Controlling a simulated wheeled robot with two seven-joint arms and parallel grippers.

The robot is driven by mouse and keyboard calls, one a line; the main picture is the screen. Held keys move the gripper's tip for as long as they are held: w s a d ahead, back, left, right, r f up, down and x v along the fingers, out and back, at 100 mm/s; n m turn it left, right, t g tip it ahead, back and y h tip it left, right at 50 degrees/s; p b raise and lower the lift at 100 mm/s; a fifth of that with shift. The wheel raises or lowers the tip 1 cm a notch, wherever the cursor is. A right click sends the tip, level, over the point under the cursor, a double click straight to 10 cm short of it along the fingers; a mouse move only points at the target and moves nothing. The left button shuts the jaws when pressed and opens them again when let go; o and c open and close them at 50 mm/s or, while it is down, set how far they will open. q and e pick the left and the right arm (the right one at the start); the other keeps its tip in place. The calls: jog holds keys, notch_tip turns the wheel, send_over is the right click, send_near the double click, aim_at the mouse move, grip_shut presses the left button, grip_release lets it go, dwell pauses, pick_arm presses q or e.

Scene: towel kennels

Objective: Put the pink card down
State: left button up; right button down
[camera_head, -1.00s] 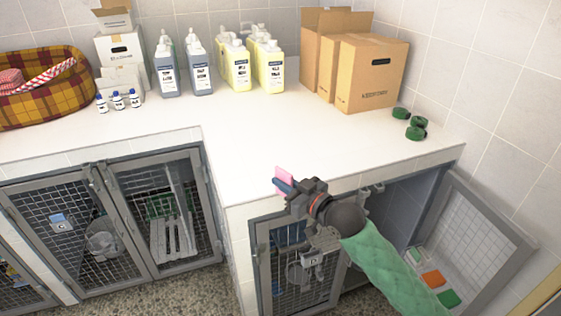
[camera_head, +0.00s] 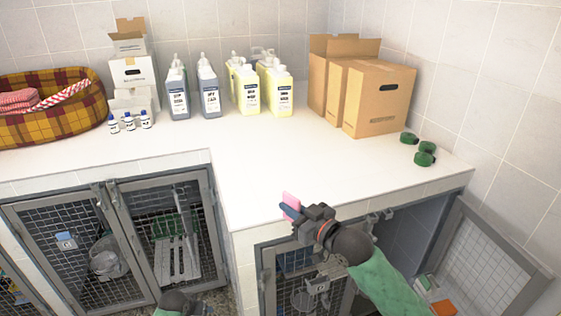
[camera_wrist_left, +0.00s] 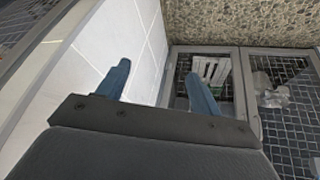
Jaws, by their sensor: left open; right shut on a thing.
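The pink card (camera_head: 291,199) is a small flat piece at the tips of my right gripper (camera_head: 289,208) in the head view. The right gripper is shut on it, over the front part of the white counter (camera_head: 256,180). I cannot tell whether the card touches the counter. My left gripper (camera_wrist_left: 160,85) is open and empty in the left wrist view, with its two blue fingers apart. In the head view only a bit of my left arm shows at the bottom edge, in front of the kennel doors.
Cardboard boxes (camera_head: 379,100), yellow jugs (camera_head: 277,92) and grey-blue jugs (camera_head: 209,92) stand along the back. Green rolls (camera_head: 425,153) lie at the right. A plaid basket (camera_head: 45,120) is at the far left. The counter's middle is clear. An open mesh door (camera_head: 495,245) is at lower right.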

pick_arm(q)
jog(key=w+a+r+t, duration=0.1)
jog(key=w+r, duration=0.6)
jog(key=r, duration=0.6)
jog(key=w+a+r+t, duration=0.1)
jog(key=w+a+r, duration=0.1)
jog(key=w+r, duration=0.8)
notch_tip(320, 180, up, 38)
jog(key=m+g, duration=0.5)
jog(key=m, duration=0.4)
send_over(291, 196)
jog(key=s+a, duration=0.2)
jog(key=a, duration=0.1)
jog(key=shift+h, duration=0.4)
jog(key=x, duration=1.1)
jog(key=shift+s+d, duration=0.15)
jog(key=shift+d, duration=0.1)
jog(key=shift+c, duration=0.4)
